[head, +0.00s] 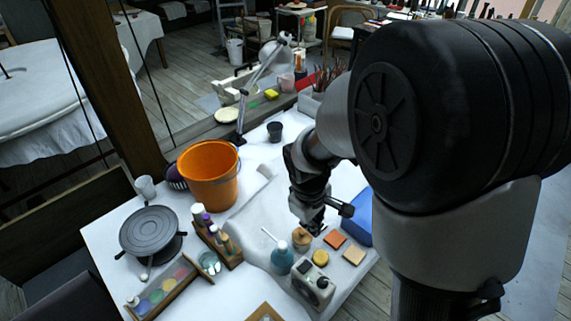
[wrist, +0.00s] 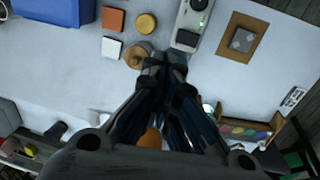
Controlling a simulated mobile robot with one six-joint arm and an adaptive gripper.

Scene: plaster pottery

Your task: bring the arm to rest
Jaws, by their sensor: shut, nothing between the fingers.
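My gripper (head: 314,226) hangs pointing down above the white-covered table, near its right side in the head view. In the wrist view the gripper (wrist: 163,62) shows its fingers close together with nothing between them. Below it stands a small wooden lidded jar (head: 301,239), which also shows beside the fingertips in the wrist view (wrist: 134,56). I cannot tell the exact gap between the fingers and the jar. My arm hides part of the table's right side in the head view.
An orange bucket (head: 209,177), a turntable (head: 151,233), a rack of bottles (head: 217,244), a blue bottle (head: 282,259) and a grey device (head: 313,283) stand on the table. A desk lamp (head: 243,104) stands behind.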

